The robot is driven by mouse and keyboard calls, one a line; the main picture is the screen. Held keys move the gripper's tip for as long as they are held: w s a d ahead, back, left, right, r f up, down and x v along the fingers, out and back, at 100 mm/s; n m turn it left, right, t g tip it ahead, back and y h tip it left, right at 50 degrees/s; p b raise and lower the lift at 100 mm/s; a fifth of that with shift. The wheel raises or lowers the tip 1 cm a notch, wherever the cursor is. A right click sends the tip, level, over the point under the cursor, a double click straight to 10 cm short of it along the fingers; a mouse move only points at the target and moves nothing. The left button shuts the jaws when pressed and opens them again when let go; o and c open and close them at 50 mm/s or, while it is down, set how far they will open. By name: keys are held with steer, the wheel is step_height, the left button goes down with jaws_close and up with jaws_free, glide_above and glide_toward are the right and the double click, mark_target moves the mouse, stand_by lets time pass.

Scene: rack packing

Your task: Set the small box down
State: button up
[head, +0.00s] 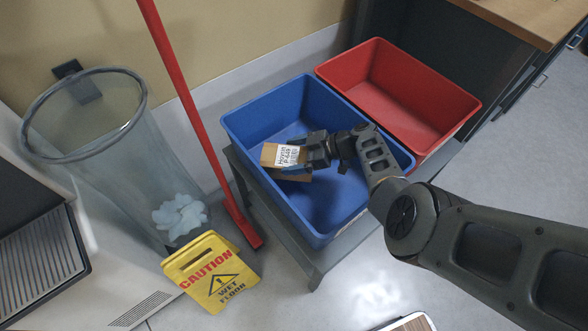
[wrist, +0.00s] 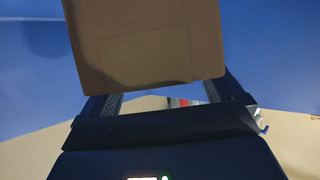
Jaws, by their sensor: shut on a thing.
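The small box (head: 284,159) is brown cardboard with a white printed label. My gripper (head: 312,152) is shut on it. In the head view the box and gripper are over the blue bin (head: 262,107), near its left part. Whether the box touches the bin floor cannot be told. In the wrist view the box (wrist: 150,45) fills the upper middle, held tilted between the fingers (wrist: 160,100), with blue around it. My gripper hides part of the box in the head view.
A red bin (head: 378,92) stands beside the blue one, on a grey stand (head: 310,266). A yellow wet-floor sign (head: 212,272), a red-handled broom (head: 190,100) and a clear waste bin (head: 110,150) are at the left. A wooden-topped cabinet (head: 520,18) is at the back right.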

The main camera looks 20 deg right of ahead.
step_height(320, 180, down, 6)
steer(key=b, duration=0.3)
steer(key=shift+b, duration=0.3)
steer(key=shift+r, duration=0.1)
steer(key=o, duration=0.8)
steer(key=shift+o, duration=0.2)
steer(key=p+v, duration=0.2)
steer(key=v, duration=0.5)
steer(key=shift+d+p, duration=0.25)
steer(key=shift+p, duration=0.1)
steer(key=shift+s+r, duration=0.1)
steer(key=shift+r, duration=0.05)
